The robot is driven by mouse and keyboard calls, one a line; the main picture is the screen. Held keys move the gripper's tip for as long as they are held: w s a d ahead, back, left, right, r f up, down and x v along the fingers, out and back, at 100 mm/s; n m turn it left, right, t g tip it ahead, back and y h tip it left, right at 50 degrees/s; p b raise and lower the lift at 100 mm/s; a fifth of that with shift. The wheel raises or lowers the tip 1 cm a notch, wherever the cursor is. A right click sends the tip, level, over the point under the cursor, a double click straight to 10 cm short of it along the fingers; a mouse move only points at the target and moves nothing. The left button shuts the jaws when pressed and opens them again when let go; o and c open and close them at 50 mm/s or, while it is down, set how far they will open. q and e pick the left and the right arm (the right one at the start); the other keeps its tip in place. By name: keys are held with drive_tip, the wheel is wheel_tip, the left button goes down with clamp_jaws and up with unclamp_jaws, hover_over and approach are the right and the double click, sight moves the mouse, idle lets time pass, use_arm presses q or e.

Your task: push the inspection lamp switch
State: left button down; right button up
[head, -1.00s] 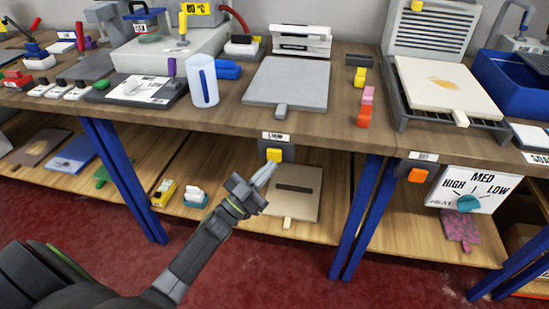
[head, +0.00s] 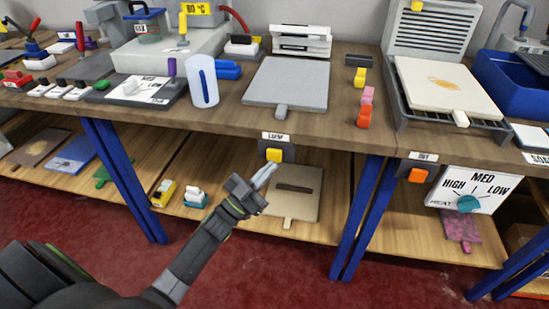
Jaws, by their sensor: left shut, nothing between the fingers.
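A yellow push switch (head: 274,155) sits on a dark box under the front edge of the bench, below a small white label (head: 276,137) that seems to read "LAMP". My left gripper (head: 268,172) is shut and empty. Its fingertips are just below the yellow switch in the picture, close to it; I cannot tell whether they touch. My right gripper is not in view.
An orange switch (head: 417,175) and a white heat dial panel (head: 467,190) hang at the bench front to the right. A grey board (head: 287,84) lies on the bench top. A blue leg (head: 356,218) stands right of my arm. A beige board (head: 305,209) lies on the lower shelf.

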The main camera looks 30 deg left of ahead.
use_arm(q)
drive_tip(key=shift+w, duration=0.15)
idle(0.5)
drive_tip(key=shift+w+a, duration=0.1)
drive_tip(key=shift+w, duration=0.2)
drive_tip(key=shift+w+a, duration=0.15)
drive_tip(key=shift+w, duration=0.35)
idle(0.7)
drive_tip(key=shift+s, duration=0.15)
drive_tip(key=shift+s+d+p, duration=0.25)
drive_tip(key=shift+s+p, duration=0.05)
drive_tip(key=shift+s, duration=0.5)
